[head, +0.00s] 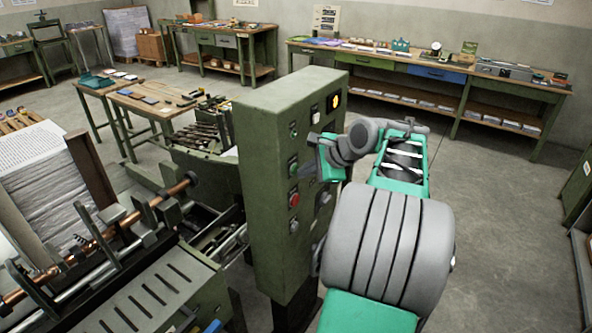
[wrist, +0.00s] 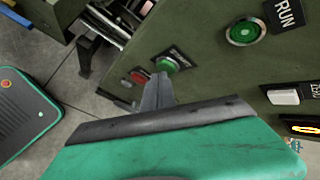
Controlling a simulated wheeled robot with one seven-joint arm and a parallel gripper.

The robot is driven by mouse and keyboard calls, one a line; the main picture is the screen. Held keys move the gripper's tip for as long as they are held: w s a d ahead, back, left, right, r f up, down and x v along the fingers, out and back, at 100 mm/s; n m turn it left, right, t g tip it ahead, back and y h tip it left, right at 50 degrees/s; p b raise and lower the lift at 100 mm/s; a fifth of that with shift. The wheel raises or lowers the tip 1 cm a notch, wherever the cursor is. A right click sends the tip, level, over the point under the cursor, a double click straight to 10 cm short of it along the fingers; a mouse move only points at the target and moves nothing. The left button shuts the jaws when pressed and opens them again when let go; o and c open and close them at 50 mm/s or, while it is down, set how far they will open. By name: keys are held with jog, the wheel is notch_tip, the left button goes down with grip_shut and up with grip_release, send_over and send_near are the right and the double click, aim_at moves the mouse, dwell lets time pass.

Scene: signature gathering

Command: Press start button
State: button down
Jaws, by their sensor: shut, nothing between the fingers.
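The green start button (head: 293,165) is on the face of the green control cabinet (head: 262,190). In the wrist view the start button (wrist: 168,64) shows just beyond my fingertips, with a small dark label beside it. My gripper (head: 307,171) is shut and empty, pointing at the panel near this button. Its fingers in the wrist view (wrist: 159,80) overlap the button's lower edge in the picture. I cannot tell whether they touch it. A red button (head: 293,198) sits below the start button on the panel.
A green lamp (wrist: 244,31) labelled RUN, a white switch (wrist: 284,97) and a lit amber lamp (head: 333,102) are higher on the panel. A printing machine (head: 150,290) with a paper stack stands left of the cabinet. Open floor (head: 500,220) lies to the right.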

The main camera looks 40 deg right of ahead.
jog(key=shift+w+a, duration=0.1)
jog(key=shift+w, duration=0.1)
jog(key=shift+s, duration=0.1)
dwell(0.4)
jog(key=shift+s+d+p, duration=0.3)
jog(key=shift+s+p, duration=0.35)
jog(key=shift+s, duration=0.05)
jog(key=shift+s+d+p, duration=0.3)
jog(key=shift+s+p, duration=0.05)
jog(key=shift+s, duration=0.45)
jog(key=shift+s+d+p, duration=0.25)
jog(key=shift+s+p, duration=0.15)
jog(key=shift+s, duration=0.35)
jog(key=shift+s+d+p, duration=0.3)
jog(key=shift+s+p, duration=0.05)
jog(key=shift+s, duration=0.45)
